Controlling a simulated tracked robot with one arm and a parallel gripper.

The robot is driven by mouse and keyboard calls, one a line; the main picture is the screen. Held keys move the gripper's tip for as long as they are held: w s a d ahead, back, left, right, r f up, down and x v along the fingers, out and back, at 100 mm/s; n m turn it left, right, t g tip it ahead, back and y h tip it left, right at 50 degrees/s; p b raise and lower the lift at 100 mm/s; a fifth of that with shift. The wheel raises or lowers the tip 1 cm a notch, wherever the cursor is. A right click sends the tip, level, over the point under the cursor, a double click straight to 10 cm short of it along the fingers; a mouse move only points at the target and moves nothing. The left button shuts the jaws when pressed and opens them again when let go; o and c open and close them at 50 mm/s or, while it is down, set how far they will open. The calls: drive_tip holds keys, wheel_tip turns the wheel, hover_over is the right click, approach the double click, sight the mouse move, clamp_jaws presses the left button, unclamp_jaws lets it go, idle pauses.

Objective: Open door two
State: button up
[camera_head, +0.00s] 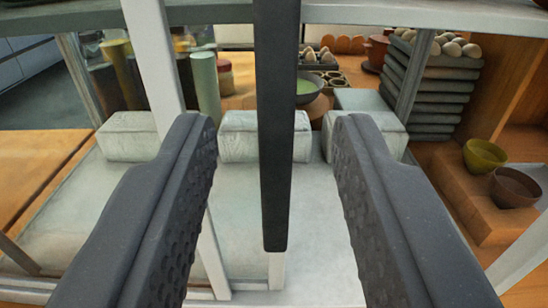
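A long dark vertical bar (274,160), which looks like a door handle, stands in the middle of the view. Its lower end is rounded and its top runs out of the picture. Pale frame posts show behind it, one slanting up to the left (155,60). No label tells which door is door two. My gripper (275,130) is open, one finger on each side of the bar in the picture. Gaps show between the bar and both fingers. I cannot tell how far the bar lies in depth from the fingertips.
Behind the posts, pale blocks (250,137) sit on a light surface. Stacked dark trays with egg-like objects (432,85) stand at the back right. Two bowls (485,155) sit on a wooden step at right. Bottles and cylinders (204,85) stand at left.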

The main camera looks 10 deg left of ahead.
drive_tip(key=s+d+p, duration=0.1)
drive_tip(key=s+d, duration=0.1)
drive_tip(key=s, duration=0.9)
drive_tip(key=shift+s, duration=0.2)
drive_tip(key=shift+d, duration=0.1)
drive_tip(key=s+d+r+m+h, duration=0.1)
drive_tip(key=s+d+r, duration=0.15)
drive_tip(key=r, duration=0.55)
drive_tip(key=s+d+r+m+h, duration=0.1)
drive_tip(key=s+d+r, duration=0.1)
drive_tip(key=d+r, duration=0.35)
drive_tip(key=s+d+r+g, duration=0.1)
drive_tip(key=s+d+r, duration=0.1)
drive_tip(key=s+r, duration=0.5)
drive_tip(key=s+d+r+g+h, duration=0.1)
drive_tip(key=s+d+r, duration=0.1)
drive_tip(key=s+r, duration=0.6)
drive_tip(key=shift+s+d+p, duration=0.2)
drive_tip(key=shift+d+p, duration=0.05)
drive_tip(key=shift+p, duration=0.2)
